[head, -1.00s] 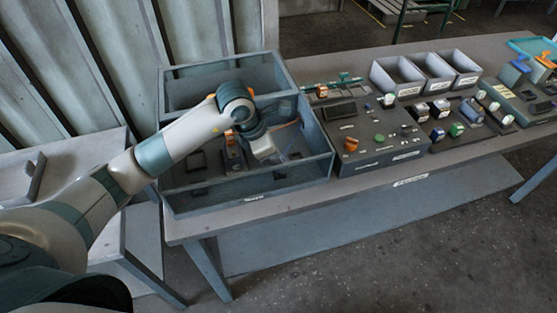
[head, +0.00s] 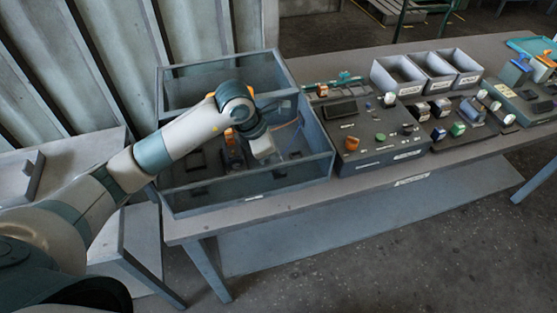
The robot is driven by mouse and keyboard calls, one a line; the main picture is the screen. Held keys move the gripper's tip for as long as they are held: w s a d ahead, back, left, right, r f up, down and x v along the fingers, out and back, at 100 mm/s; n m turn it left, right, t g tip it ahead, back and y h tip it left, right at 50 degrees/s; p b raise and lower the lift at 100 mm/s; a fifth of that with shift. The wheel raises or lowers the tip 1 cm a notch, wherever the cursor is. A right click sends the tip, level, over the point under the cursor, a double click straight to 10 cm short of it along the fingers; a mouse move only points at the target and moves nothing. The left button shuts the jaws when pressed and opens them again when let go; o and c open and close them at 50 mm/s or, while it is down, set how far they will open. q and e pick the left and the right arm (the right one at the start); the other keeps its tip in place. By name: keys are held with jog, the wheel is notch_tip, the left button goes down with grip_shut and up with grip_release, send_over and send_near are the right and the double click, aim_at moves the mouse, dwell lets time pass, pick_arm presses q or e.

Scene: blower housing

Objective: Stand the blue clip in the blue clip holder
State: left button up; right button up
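My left arm reaches in from the left over the open-topped, clear-walled housing (head: 250,187). My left gripper (head: 266,150) points down inside it; its fingertips are too small and blurred to tell open from shut, and I cannot see anything held. My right gripper is out of view. A small blue piece (head: 522,61) stands at the far right end of the bench beside an orange one.
A dark panel (head: 385,157) with an orange knob and a green button lies right of the housing. Several grey bins (head: 397,75) stand behind it. The housing walls rise around my gripper. An orange part (head: 229,137) is inside the housing, partly behind my arm.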

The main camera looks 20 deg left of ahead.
pick_arm(q)
jog(key=shift+f+b, duration=0.4)
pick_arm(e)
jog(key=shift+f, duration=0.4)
pick_arm(q)
jog(key=o, duration=0.9)
jog(key=shift+r, duration=0.1)
